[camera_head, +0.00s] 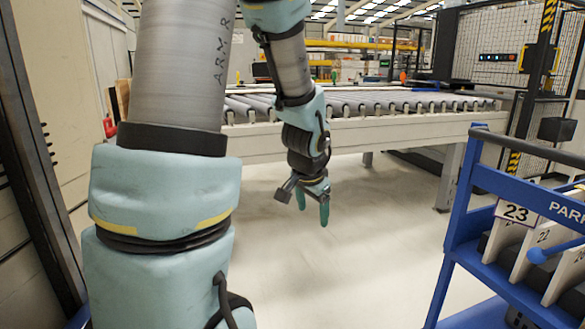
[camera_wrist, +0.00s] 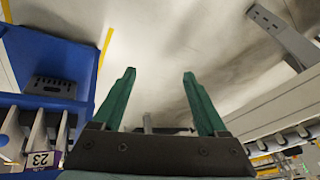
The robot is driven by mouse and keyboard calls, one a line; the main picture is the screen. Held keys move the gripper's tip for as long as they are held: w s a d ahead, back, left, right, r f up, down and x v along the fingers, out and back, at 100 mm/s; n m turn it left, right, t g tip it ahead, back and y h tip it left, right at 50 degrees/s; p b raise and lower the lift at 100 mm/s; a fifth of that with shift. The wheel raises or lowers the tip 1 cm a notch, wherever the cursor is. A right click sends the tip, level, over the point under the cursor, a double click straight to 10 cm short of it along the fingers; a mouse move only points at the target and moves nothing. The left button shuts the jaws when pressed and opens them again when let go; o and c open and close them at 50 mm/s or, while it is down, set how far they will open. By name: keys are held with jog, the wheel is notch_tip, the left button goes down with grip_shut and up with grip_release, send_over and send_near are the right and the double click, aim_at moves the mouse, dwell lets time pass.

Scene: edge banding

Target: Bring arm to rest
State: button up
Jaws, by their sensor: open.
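My gripper (camera_head: 313,207) hangs at the end of my arm in the head view, pointing down over the pale floor in front of the roller conveyor. In the wrist view its two green fingers (camera_wrist: 160,98) stand apart with nothing between them. My arm runs down from the top of the head view, with its grey and light blue links filling the left and centre.
A roller conveyor (camera_head: 370,125) stands behind my gripper. A blue cart (camera_head: 462,215) with panels in slots and a "23" label (camera_head: 515,212) is at the right. It also shows at the left in the wrist view (camera_wrist: 52,60). The floor (camera_head: 350,270) between is clear.

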jog(key=s+a+n+g+y, duration=0.1)
jog(key=s+a+n+g, duration=0.2)
jog(key=s+a+n, duration=0.75)
notch_tip(320, 180, up, 16)
jog(key=a+m+p, duration=0.1)
jog(key=m+p, duration=0.1)
jog(key=p, duration=1.4)
jog(key=shift+s+f+p, duration=0.2)
jog(key=shift+p, duration=0.1)
